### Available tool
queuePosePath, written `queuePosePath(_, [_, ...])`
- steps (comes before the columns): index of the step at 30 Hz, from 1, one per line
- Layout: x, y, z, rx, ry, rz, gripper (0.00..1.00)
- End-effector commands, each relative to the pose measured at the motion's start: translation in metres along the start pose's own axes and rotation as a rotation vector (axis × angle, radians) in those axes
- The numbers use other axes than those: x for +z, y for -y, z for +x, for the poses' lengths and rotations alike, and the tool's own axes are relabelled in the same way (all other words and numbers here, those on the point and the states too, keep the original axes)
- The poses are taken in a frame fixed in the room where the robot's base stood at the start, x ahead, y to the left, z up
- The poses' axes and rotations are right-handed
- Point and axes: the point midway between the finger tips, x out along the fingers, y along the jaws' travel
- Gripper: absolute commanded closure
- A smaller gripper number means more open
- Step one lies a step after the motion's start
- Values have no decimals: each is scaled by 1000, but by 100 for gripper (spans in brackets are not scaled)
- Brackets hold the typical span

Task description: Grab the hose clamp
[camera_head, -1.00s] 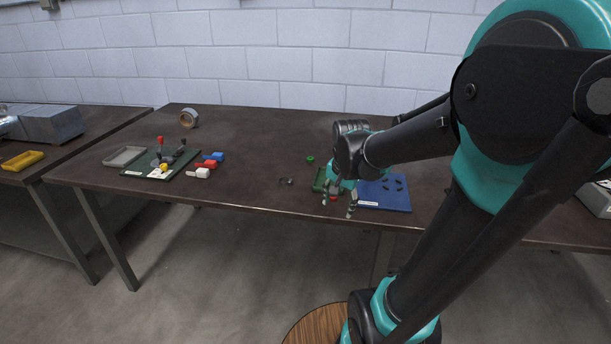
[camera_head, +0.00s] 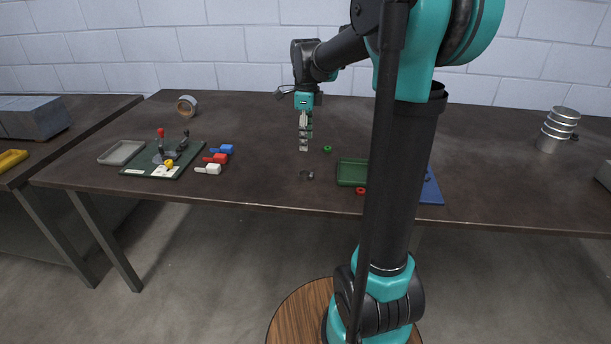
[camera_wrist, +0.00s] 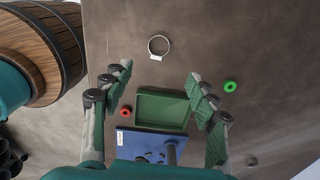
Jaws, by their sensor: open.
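The hose clamp (camera_head: 307,175) is a thin metal ring lying on the dark table near its front edge. In the wrist view the hose clamp (camera_wrist: 159,46) shows as a ring with a small pale block on its lower rim. My gripper (camera_head: 304,149) is above the table with its fingers pointing down, behind and above the clamp in the head view. In the wrist view my gripper (camera_wrist: 160,72) is open and empty, its fingers spread. The clamp appears just beyond the fingertips, apart from them.
A green tray (camera_head: 351,184) stands right of the clamp, beside a red ring (camera_head: 361,190) and a blue board (camera_head: 432,190), partly hidden by my arm. A green ring (camera_head: 327,149) lies behind.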

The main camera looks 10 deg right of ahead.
Motion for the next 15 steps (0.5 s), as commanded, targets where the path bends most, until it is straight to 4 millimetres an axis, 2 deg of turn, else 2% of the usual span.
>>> queuePosePath(3, [0, 0, 24, 0, 0, -1, 41])
queuePosePath(9, [0, 0, 57, 0, 0, -1, 41])
queuePosePath(15, [0, 0, 71, 0, 0, -2, 41])
